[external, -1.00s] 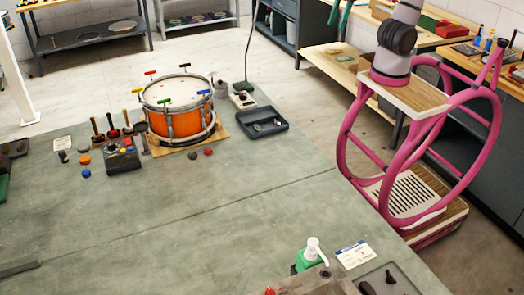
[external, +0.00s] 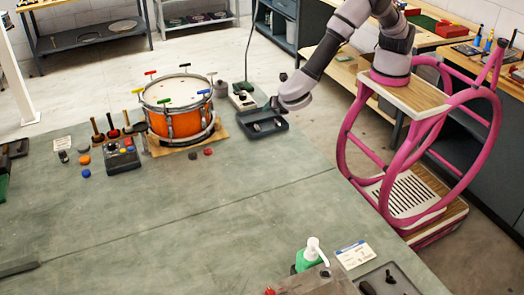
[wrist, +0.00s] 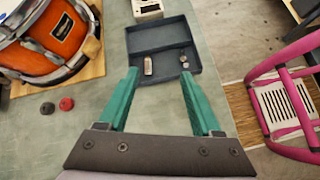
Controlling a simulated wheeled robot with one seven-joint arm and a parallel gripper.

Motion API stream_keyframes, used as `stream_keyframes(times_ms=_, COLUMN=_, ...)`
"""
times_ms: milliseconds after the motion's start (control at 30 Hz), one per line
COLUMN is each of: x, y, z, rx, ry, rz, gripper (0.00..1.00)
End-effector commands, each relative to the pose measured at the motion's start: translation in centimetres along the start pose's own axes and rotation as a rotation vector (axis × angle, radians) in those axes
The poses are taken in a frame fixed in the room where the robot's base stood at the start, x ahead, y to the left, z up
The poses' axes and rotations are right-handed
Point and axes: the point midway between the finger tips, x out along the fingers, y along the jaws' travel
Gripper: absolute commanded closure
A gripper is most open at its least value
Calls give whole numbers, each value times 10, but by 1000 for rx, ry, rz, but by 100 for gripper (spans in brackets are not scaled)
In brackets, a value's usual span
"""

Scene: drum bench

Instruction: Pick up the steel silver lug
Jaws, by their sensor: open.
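A small pale metallic elongated piece (wrist: 148,66), which looks like the steel silver lug, lies in the dark tray (wrist: 160,40) in the wrist view. The tray also shows in the external view (external: 262,134), on the bench right of the drum. My gripper (wrist: 160,74) has two green fingers spread wide with nothing between them. It is above the tray's near side, and the lug appears between the fingertips, nearer the left one. In the external view my gripper is small and dark beside the tray.
An orange drum (external: 184,124) on a wooden board stands left of the tray, with several coloured-handled keys around its rim. A red knob (wrist: 67,104) and a black knob (wrist: 47,108) lie near the board. A pale device (wrist: 147,8) sits behind the tray. The front bench is mostly clear.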

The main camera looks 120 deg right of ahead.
Motion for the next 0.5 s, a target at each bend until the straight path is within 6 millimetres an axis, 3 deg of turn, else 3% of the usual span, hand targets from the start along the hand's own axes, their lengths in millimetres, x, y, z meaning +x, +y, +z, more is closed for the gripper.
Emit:
stream_keyframes(times_ms=33, x=12, y=1, z=-18, rx=-63, ry=-50, rz=24, gripper=34)
stream_keyframes(times_ms=200, x=35, y=5, z=-54, rx=-218, ry=-170, rz=88, gripper=34)
stream_keyframes(times_ms=333, x=44, y=6, z=-65, rx=-271, ry=-212, rz=110, gripper=34)
stream_keyframes(times_ms=500, x=65, y=9, z=-62, rx=-283, ry=-222, rz=112, gripper=34)
